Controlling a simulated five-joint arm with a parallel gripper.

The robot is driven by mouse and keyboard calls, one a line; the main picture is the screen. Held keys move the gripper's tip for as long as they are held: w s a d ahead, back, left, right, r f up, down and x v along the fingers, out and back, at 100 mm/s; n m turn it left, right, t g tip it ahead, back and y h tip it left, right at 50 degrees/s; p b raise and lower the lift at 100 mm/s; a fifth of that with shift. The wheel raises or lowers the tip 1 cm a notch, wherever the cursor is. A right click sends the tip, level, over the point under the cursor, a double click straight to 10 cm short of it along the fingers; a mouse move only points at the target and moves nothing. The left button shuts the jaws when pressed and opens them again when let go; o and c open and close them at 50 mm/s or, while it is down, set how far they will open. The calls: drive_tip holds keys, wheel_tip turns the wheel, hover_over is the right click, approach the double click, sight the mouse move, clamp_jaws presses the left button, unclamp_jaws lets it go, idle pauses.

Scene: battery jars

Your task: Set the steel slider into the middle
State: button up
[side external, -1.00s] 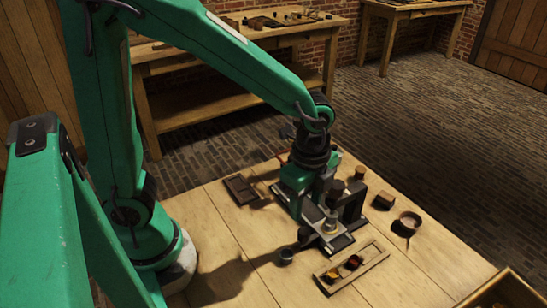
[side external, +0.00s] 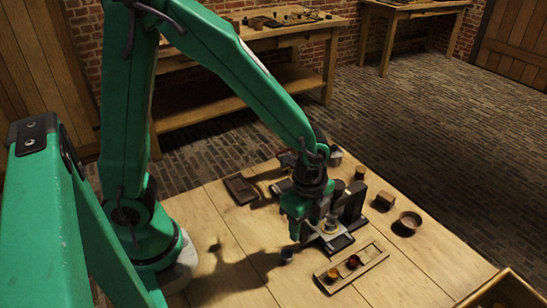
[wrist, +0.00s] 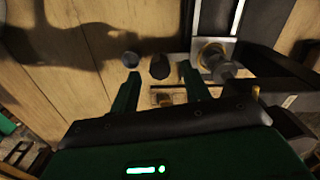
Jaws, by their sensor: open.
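A pale steel plate with a brass collar and knob, apparently the steel slider (side external: 327,236), sits on a dark base beside black uprights (side external: 350,205). The plate also shows in the wrist view (wrist: 204,48), right of the fingertips, beside a dark rail with a pale strip (wrist: 237,15). My gripper (side external: 304,232) is low over the table at the left of this device. In the wrist view its fingers (wrist: 160,70) are open and apart from the plate. A dark round piece (wrist: 159,67) shows between the fingertips; I cannot tell whether they touch it.
A small grey cup (side external: 287,256) stands close to my gripper. A wooden rack (side external: 375,256) holds amber jars in front. A round dish (side external: 410,220) and a dark block (side external: 384,201) lie at right. A dark tray (side external: 240,189) lies at left. The front-left tabletop is clear.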

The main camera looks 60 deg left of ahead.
drive_tip(key=shift+f, duration=0.55)
drive_tip(key=shift+c, duration=0.2)
clamp_jaws()
drive_tip(key=shift+a, duration=4)
drive_tip(key=shift+o, duration=0.2)
unclamp_jaws()
drive_tip(key=shift+r, duration=0.15)
wheel_tip(320, 180, up, 8)
drive_tip(key=shift+f, duration=0.25)
